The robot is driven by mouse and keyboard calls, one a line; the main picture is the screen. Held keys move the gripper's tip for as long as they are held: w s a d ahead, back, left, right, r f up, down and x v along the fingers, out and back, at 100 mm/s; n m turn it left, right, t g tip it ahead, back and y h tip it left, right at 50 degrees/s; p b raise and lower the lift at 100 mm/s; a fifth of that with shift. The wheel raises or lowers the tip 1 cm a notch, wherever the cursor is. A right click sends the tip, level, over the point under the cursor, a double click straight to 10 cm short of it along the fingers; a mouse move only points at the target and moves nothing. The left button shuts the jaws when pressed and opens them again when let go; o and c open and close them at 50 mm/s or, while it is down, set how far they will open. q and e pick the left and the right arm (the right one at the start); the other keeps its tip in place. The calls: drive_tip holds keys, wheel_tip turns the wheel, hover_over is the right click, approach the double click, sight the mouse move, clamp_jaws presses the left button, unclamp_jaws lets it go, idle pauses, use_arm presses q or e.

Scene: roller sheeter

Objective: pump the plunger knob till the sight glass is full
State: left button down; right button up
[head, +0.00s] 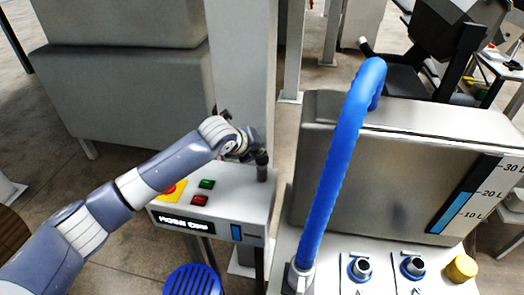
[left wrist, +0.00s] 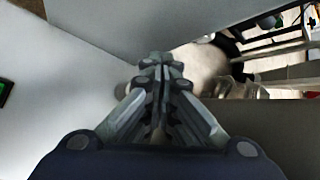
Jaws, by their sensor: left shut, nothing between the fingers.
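The dark plunger knob (head: 262,158) stands upright on the right end of the white control box's top. My left gripper (head: 250,152) is shut and empty, right beside the knob in the head view; I cannot tell whether they touch. In the left wrist view the gripper's fingers (left wrist: 158,75) are together, and the knob cannot be made out. My right gripper is not in view.
The control box (head: 228,205) has red and green buttons, a yellow-and-red stop button and a lit display. A blue hose (head: 338,165) arches up on the right, before a steel tank (head: 400,190) whose litre gauge (head: 467,195) shows blue near 20. A grey post (head: 240,70) stands behind.

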use_arm(q)
drive_tip(key=shift+f, duration=0.5)
drive_tip(key=shift+r, duration=0.1)
drive_tip(key=shift+r+p, duration=2.35)
wheel_tip(320, 180, up, 5)
drive_tip(key=p, duration=0.5)
drive_tip(key=shift+w, duration=0.1)
